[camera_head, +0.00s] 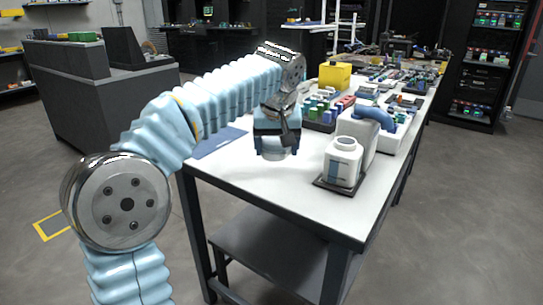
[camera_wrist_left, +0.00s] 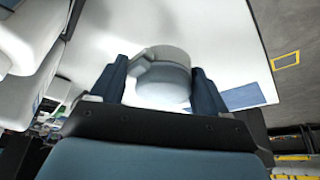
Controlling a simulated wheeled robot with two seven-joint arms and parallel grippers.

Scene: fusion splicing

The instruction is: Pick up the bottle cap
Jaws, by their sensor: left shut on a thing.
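My left gripper (camera_head: 274,145) points down above the near part of the white table and is shut on the bottle cap (camera_head: 272,155). In the left wrist view the bottle cap (camera_wrist_left: 164,72) is a pale grey, round piece with a small tab on its left side, between the two dark blue fingers of the left gripper (camera_wrist_left: 161,88). The cap looks held just above the tabletop; the exact gap is hard to tell. A white bottle (camera_head: 343,162) with an uncapped neck stands upright to the right, on a dark pad. My right gripper is not in view.
A white and blue device (camera_head: 372,128) stands behind the bottle. A rack of small coloured bottles (camera_head: 322,115) and a yellow box (camera_head: 335,75) lie further back. A blue mat (camera_head: 213,143) lies on the table's left. The table's near front (camera_head: 290,188) is clear.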

